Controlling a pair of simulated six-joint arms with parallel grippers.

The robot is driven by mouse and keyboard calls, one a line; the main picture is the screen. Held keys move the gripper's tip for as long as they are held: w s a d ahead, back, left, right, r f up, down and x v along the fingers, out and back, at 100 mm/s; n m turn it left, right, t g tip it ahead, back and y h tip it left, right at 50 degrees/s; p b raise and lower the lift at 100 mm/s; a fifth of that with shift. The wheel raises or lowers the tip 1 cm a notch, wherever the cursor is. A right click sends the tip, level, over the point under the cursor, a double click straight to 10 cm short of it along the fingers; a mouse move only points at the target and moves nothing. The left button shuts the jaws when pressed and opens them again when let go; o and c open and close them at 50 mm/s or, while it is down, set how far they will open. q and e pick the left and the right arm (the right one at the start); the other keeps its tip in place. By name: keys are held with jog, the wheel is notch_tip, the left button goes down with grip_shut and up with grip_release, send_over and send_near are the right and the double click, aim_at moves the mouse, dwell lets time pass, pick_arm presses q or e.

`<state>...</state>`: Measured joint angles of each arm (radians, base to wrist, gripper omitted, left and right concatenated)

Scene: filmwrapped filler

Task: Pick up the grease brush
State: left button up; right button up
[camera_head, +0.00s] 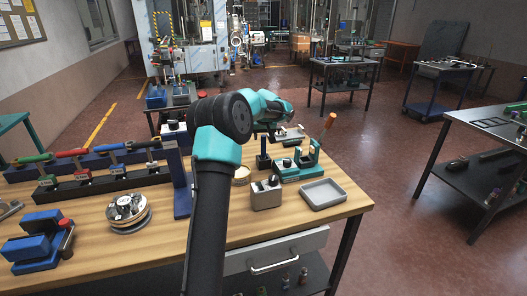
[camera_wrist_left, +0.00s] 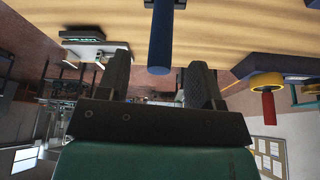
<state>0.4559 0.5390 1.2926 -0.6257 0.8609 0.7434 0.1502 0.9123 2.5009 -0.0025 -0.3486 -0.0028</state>
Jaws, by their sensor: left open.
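No brush bristles can be made out in either view. My right gripper is out of view.
A grey tray (camera_head: 338,203) lies at the bench's right front corner, next to a metal container (camera_head: 266,203). A round metal piece (camera_head: 128,222), blue blocks (camera_head: 38,258) and a rack of coloured-handled tools (camera_head: 95,158) stand on the left. Bare wood shows in front.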

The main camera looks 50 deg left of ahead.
aim_at(263, 141)
pick_arm(q)
jog(key=shift+x, duration=2.4)
jog(key=shift+c, duration=0.2)
jog(key=c, duration=0.9)
jog(key=shift+c, duration=0.3)
notch_tip(263, 141, up, 10)
jog(key=shift+r, duration=0.1)
